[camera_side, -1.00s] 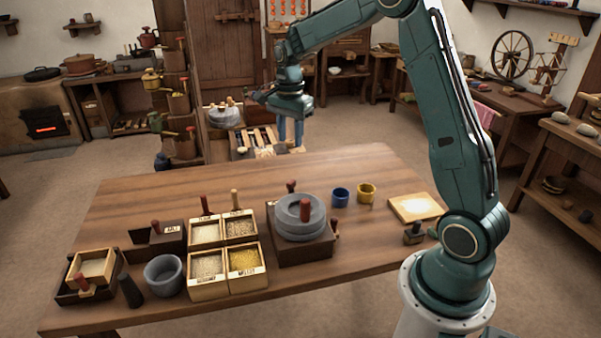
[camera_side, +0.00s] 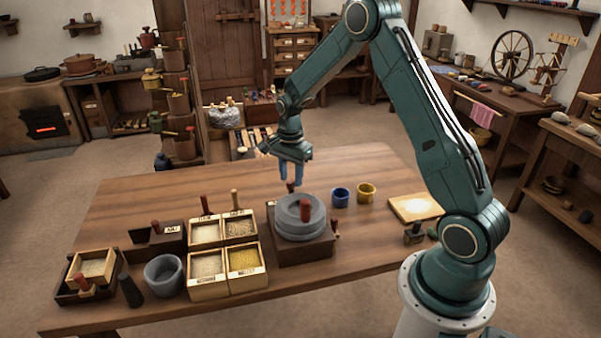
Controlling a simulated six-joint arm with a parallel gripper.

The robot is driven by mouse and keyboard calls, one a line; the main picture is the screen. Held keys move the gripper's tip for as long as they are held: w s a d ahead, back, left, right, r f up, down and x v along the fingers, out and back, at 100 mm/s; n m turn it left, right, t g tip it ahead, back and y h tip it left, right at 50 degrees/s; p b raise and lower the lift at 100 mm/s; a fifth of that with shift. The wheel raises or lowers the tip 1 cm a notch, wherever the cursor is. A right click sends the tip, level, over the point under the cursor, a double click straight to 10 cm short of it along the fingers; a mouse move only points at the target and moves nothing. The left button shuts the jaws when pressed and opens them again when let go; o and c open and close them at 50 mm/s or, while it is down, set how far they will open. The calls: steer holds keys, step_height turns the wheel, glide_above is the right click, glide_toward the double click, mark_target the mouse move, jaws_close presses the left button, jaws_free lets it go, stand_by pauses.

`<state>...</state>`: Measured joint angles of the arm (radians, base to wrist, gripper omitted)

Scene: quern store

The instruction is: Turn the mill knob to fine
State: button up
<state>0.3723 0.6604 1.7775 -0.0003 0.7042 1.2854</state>
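The mill (camera_side: 300,217) is a pair of round grey stones on a dark wooden box, right of the middle of the table. A red-brown upright handle (camera_side: 305,210) stands at the front of the top stone. A small dark red knob (camera_side: 291,187) shows behind the stones, and a small brown peg (camera_side: 336,228) sticks out on the box's right side. I cannot read any fine or coarse mark. My gripper (camera_side: 291,178) points down with its blue fingers apart, empty. In this view its tips appear just above the knob behind the stones; whether they touch it is unclear.
Grain boxes (camera_side: 208,265) with scoops stand left of the mill, with a grey bowl (camera_side: 164,275) further left. A blue cup (camera_side: 340,197), a yellow cup (camera_side: 366,192) and a pale board (camera_side: 416,206) lie to the right. The table's back left is clear.

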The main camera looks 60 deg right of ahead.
steer(key=shift+f, duration=0.45)
jaws_close()
